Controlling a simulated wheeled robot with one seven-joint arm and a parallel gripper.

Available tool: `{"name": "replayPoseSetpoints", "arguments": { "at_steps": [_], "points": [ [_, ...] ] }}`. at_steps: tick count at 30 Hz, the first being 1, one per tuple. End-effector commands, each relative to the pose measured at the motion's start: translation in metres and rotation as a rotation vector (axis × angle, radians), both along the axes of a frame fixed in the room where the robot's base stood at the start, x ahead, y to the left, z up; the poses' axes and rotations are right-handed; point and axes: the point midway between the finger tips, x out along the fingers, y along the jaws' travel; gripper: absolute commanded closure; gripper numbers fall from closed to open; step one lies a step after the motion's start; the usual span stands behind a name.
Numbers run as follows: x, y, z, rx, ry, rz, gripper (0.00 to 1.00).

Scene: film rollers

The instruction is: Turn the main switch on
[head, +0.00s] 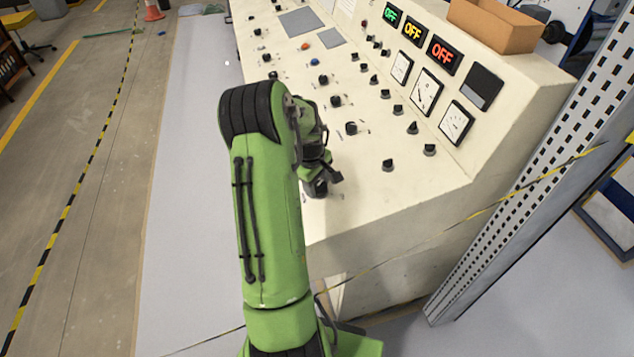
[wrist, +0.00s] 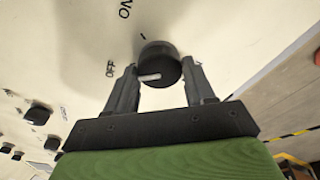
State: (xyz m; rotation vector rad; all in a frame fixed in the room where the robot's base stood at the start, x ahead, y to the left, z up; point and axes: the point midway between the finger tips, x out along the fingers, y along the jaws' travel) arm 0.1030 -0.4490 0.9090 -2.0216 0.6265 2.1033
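The main switch (wrist: 158,62) is a round black knob on the cream console panel, seen in the wrist view. Its white pointer mark lies toward the left, on the side of the printed OFF label (wrist: 110,68). The ON label (wrist: 125,9) is above, near the top edge. My gripper (wrist: 160,75) has one finger on each side of the knob, with what looks like a narrow gap at each side. Its fingers are apart; contact with the knob is not clear. In the head view my green arm reaches the console's near corner and mostly hides the gripper and switch.
The console (head: 420,205) carries several other black knobs, dial gauges (head: 427,92) and green, yellow and red displays (head: 412,32) reading OFF. A cardboard box (head: 495,25) sits on top. A perforated metal post (head: 540,165) and striped tape stand at the right. Floor left is open.

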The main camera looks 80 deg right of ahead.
Motion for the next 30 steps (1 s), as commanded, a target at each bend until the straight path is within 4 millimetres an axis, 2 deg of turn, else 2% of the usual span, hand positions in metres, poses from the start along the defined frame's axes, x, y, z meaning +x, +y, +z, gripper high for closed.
{"name": "replayPoseSetpoints", "arguments": {
  "at_steps": [1, 4, 5, 17, 30],
  "points": [
    [0.0000, 0.0000, 0.0002, 0.000, 0.000, 0.000, 0.60],
    [0.0001, 0.0001, 0.0002, 0.000, 0.000, 0.000, 0.76],
    [0.0001, 0.0001, 0.0002, 0.000, 0.000, 0.000, 0.77],
    [0.0000, 0.0004, -0.0006, -0.019, -0.011, -0.093, 0.77],
    [0.0008, 0.0009, -0.0013, -0.095, -0.055, -0.459, 0.77]
  ]
}}
